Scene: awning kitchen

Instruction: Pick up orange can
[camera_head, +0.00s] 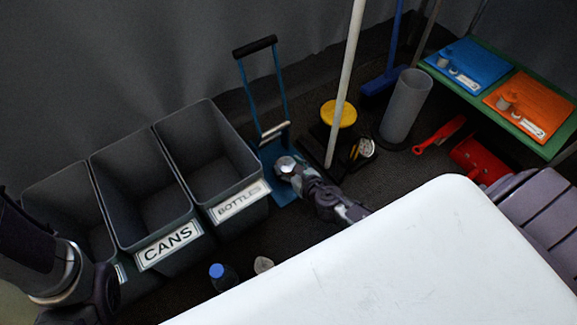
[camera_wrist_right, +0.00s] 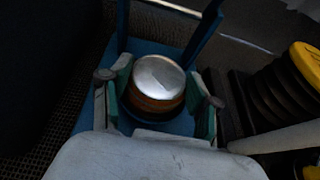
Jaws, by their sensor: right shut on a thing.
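The orange can (camera_wrist_right: 157,85) is between the two fingers of my right gripper (camera_wrist_right: 158,98) in the right wrist view. It has a silver top and a dim orange side, and my gripper is shut on it. The can is over the blue base plate of a hand truck (camera_wrist_right: 86,112); I cannot tell if it touches the plate. In the head view my right gripper (camera_head: 291,168) is at the foot of the blue hand truck (camera_head: 240,84), with the can's silver top (camera_head: 285,162) showing. My left arm enters at the lower left; its gripper is not in view.
Grey bins labelled CANS (camera_head: 168,246) and BOTTLES (camera_head: 240,202) stand left of the hand truck. A yellow-topped object (camera_head: 338,113) and a pole are close on the right. A white tabletop (camera_head: 430,265) fills the front. A blue-capped bottle (camera_head: 217,271) is near its edge.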

